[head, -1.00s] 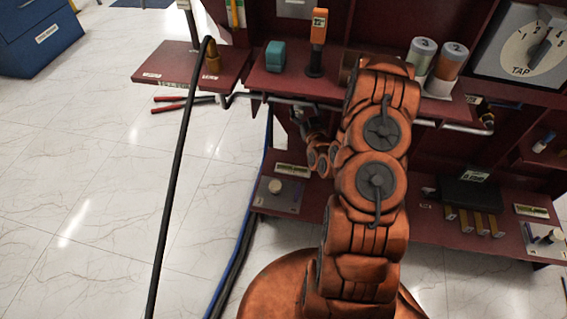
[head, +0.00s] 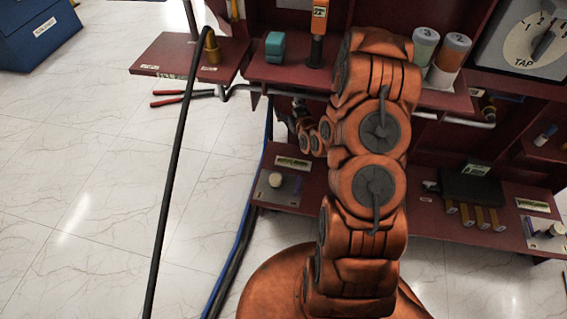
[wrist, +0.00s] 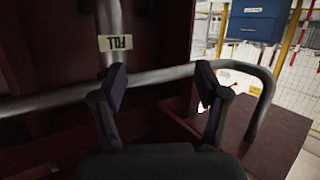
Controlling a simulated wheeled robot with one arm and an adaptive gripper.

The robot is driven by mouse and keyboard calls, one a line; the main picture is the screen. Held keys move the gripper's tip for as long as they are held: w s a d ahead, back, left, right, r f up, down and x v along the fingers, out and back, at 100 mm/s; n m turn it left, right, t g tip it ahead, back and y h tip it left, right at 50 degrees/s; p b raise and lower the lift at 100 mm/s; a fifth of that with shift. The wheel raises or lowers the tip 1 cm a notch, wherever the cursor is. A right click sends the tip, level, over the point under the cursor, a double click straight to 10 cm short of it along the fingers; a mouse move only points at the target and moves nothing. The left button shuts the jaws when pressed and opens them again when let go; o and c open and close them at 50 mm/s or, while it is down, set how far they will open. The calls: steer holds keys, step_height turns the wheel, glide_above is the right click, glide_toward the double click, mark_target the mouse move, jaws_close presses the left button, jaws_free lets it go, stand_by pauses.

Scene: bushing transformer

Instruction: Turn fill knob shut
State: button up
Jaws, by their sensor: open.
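My gripper (wrist: 162,82) is open in the wrist view, its two dark fingers spread apart with nothing held between them. A grey horizontal pipe (wrist: 170,75) runs just beyond the fingers. A vertical grey pipe (wrist: 110,18) bears a pale label (wrist: 115,42) that appears to read FILL upside down, just above the left fingertip. I cannot make out the fill knob in either view. In the head view my gripper (head: 298,108) is small and dark, under the upper shelf near the pipe, with its fingers unclear.
The dark red upper shelf (head: 262,72) holds a teal block (head: 275,47), an orange tool (head: 319,20) and two canisters (head: 452,58). A lower shelf (head: 320,185) lies below. A black hose (head: 172,170) hangs at left. Open floor (head: 80,150) lies left.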

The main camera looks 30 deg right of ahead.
steer(key=s+a+n+g+y+b, duration=0.1)
steer(key=s+a+g+b, duration=0.6)
steer(key=s, duration=1.1)
steer(key=a+g, duration=0.4)
steer(key=a, duration=0.1)
steer(key=shift+s+a+r+b, duration=0.3)
steer(key=shift+r+b, duration=0.05)
steer(key=shift+b, duration=0.05)
